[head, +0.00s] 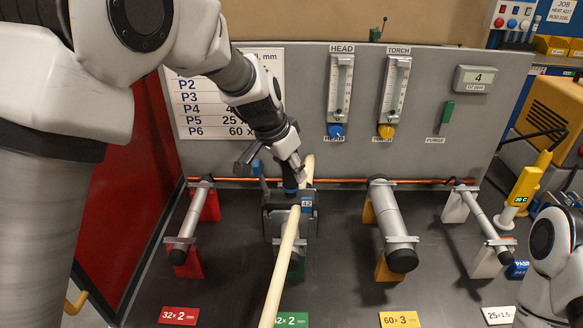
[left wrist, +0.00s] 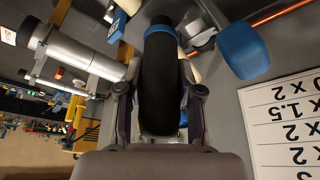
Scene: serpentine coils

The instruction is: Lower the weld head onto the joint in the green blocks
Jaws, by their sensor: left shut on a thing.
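The weld head (head: 277,222) is a dark grey unit with a "42" label, over the pipe in the green blocks (head: 296,268) in the head view. A cream hose (head: 284,262) runs past it towards the front. My left gripper (head: 291,183) is shut on the weld head's black handle, which has a blue ring and shows between the fingers in the left wrist view (left wrist: 160,90). A blue lever (head: 257,168) stands beside the handle. The weld head hides the joint and most of the pipe; I cannot tell whether it touches the pipe. My right gripper is not in view.
Pipes in red blocks (head: 211,207) stand left, yellow blocks (head: 388,268) right and white blocks (head: 485,262) farther right. A grey panel (head: 440,150) with two flow gauges closes off the back. A copper line (head: 340,180) runs along its foot.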

